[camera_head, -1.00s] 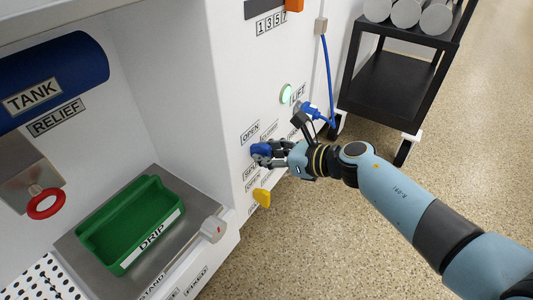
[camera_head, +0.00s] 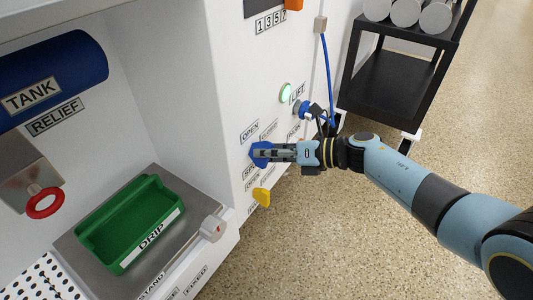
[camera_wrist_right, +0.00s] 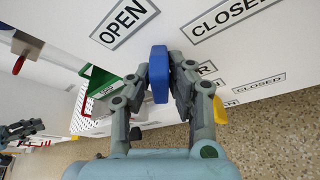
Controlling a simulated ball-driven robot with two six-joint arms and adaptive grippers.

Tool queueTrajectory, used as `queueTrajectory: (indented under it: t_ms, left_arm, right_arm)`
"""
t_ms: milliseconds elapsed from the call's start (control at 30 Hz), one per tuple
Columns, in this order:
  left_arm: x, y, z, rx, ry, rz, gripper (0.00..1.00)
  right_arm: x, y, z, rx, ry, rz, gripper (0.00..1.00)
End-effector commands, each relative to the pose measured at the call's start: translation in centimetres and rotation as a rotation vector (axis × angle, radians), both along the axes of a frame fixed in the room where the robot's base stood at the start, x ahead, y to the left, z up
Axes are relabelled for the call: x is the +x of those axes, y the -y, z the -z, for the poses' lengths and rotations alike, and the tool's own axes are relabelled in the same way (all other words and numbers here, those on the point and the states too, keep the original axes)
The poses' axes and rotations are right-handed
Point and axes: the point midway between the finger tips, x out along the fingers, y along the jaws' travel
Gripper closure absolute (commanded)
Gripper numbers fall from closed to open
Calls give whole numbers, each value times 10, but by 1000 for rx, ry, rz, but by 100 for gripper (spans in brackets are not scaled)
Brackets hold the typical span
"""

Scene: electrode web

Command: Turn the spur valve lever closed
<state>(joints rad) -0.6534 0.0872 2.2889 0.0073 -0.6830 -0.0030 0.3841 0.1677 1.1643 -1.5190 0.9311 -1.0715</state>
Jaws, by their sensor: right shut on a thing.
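The spur valve lever (camera_head: 257,153) is a blue handle on the white panel, under the OPEN and CLOSED labels. My right gripper (camera_head: 265,153) is shut on it, coming from the right. In the right wrist view the blue lever (camera_wrist_right: 159,72) stands between the two fingers of the right gripper (camera_wrist_right: 160,85), with OPEN to its upper left and CLOSED to its upper right. The fingers hide part of the lever and its mount. A grey-blue part at the left edge of the wrist view looks like my left gripper (camera_wrist_right: 22,131); its jaws are unclear.
A yellow lever (camera_head: 262,197) sits just below the blue one. A lit green button (camera_head: 286,93) and a blue cable (camera_head: 328,75) are above. A green drip tray (camera_head: 130,222) stands at left, a black cart (camera_head: 390,80) at back right. Floor at right is clear.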

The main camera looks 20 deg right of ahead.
Motion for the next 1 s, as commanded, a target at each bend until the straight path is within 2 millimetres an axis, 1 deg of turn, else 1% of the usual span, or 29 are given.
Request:
queueTrajectory:
  t_ms: [33, 400, 700, 833, 867, 900, 1000]
  left_arm:
    - [-2, 0, 6, -1, 11, -1, 100]
    - [-5, 2, 26, -7, 192, 8, 100]
    - [-16, 5, 34, -14, 354, 24, 100]
    - [-22, 7, 35, -18, 412, 28, 100]
    - [-17, 7, 30, -18, 438, 31, 100]
    - [-6, 8, 21, -18, 480, 35, 100]
    - [10, 10, 6, -19, 554, 44, 100]
  right_arm:
    - [0, 1, 3, 31, -28, 1, 100]
    - [0, 2, 7, 309, -246, 1, 100]
    - [0, 2, 8, 516, -407, 3, 100]
    - [0, 2, 8, 586, -462, 2, 100]
    - [1, 2, 8, 600, -474, 2, 100]
    - [1, 3, 8, 618, -487, 3, 100]
    - [1, 2, 8, 655, -515, 2, 100]
